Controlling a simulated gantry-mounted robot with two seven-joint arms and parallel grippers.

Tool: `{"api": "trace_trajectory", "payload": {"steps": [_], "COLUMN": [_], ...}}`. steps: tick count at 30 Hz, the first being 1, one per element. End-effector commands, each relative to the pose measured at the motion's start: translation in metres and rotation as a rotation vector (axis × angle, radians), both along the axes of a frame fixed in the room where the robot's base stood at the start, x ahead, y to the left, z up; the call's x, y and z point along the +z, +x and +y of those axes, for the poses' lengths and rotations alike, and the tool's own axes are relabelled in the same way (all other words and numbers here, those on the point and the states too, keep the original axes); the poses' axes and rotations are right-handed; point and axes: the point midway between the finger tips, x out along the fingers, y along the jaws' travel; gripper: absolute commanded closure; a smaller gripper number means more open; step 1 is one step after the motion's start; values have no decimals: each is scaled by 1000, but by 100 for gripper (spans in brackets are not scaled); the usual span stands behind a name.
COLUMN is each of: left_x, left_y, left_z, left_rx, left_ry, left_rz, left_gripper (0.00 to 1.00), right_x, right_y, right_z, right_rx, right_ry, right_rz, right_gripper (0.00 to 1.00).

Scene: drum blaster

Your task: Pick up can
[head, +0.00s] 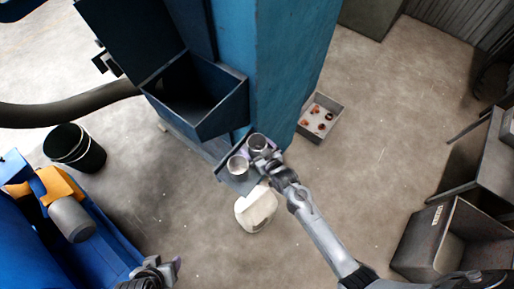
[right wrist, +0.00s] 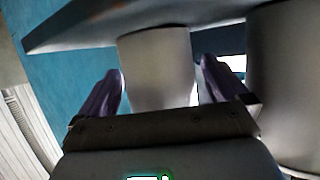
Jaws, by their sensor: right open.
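Two light grey cans stand side by side on a small dark shelf (head: 224,172) on the blue machine. One is the nearer can (head: 237,167); the other is the farther can (head: 257,145). My right gripper (head: 264,157) is at the farther can. In the right wrist view my open right gripper (right wrist: 162,88) has one purple finger on each side of a can (right wrist: 158,62), with gaps showing. The other can (right wrist: 287,90) is close by, outside the right finger. My left gripper (head: 176,268) is at the bottom left, away from the cans; its jaw opening is unclear.
A white jug (head: 256,210) stands below the shelf. An open dark blue bin (head: 205,105) is on the machine above the shelf. A grey box (head: 320,117) with small reddish items is on the floor, and a black bucket (head: 75,148) is at left.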

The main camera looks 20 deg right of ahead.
Motion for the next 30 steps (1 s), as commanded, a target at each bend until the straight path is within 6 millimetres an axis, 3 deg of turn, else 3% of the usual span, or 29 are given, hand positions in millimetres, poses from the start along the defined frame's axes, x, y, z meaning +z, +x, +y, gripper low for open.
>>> {"api": "trace_trajectory", "payload": {"steps": [10, 21, 30], "left_x": [-1, -1, -1], "left_y": [0, 0, 0], "left_z": [1, 3, 2], "left_rx": [-2, -9, -7], "left_ry": [4, 13, 10], "left_rz": [0, 1, 2], "left_gripper": [44, 44, 44], "right_x": [-2, -2, 2], "right_y": [5, 5, 5], "right_z": [1, 1, 1], "right_rx": [0, 0, 0], "right_ry": [0, 0, 0], "right_rz": [0, 1, -2], "right_gripper": [2, 58, 59]}}
